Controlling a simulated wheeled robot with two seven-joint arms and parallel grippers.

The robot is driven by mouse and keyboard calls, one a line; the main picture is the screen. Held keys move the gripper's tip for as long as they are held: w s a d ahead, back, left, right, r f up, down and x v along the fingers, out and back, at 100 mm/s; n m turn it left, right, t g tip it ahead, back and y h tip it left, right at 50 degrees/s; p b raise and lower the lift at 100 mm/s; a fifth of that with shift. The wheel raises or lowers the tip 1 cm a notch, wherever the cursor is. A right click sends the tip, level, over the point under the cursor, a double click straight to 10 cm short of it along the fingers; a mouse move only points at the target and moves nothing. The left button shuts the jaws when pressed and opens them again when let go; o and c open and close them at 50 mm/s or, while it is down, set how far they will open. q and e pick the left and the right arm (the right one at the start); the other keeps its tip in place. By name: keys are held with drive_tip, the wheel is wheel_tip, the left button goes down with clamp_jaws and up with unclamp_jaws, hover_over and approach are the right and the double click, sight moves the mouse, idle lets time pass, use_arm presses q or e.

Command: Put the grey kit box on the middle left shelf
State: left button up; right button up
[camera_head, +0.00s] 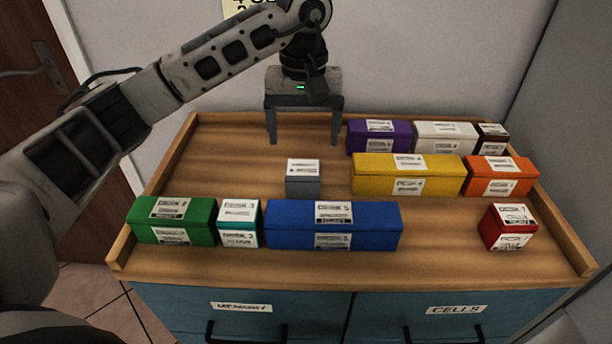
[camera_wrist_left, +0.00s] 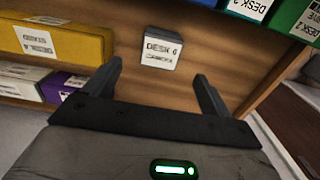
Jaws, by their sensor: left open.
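The grey kit box (camera_head: 303,178) is a small box with a white label, standing on the wooden cabinet top (camera_head: 235,165) near its middle. In the left wrist view the grey kit box (camera_wrist_left: 160,52) shows beyond the fingertips, roughly between them, with its label reading "DESK". My left gripper (camera_head: 303,140) is open and empty, pointing down above the back part of the top, behind the grey box and apart from it. Its two fingers also show in the left wrist view (camera_wrist_left: 158,75). My right gripper is not in view. No middle left shelf can be made out.
Blue (camera_head: 333,226), teal (camera_head: 240,223) and green (camera_head: 174,220) boxes stand in front. Yellow (camera_head: 407,187), orange (camera_head: 500,188), purple (camera_head: 378,147), white and red (camera_head: 507,240) boxes stand to the right. A raised wooden rim edges the top. The back left is clear.

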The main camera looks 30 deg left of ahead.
sight(303, 167)
use_arm(q)
wheel_tip(303, 167, down, 11)
drive_tip(key=shift+r+p, duration=0.2)
drive_tip(key=shift+p, duration=0.55)
drive_tip(key=c, duration=1.1)
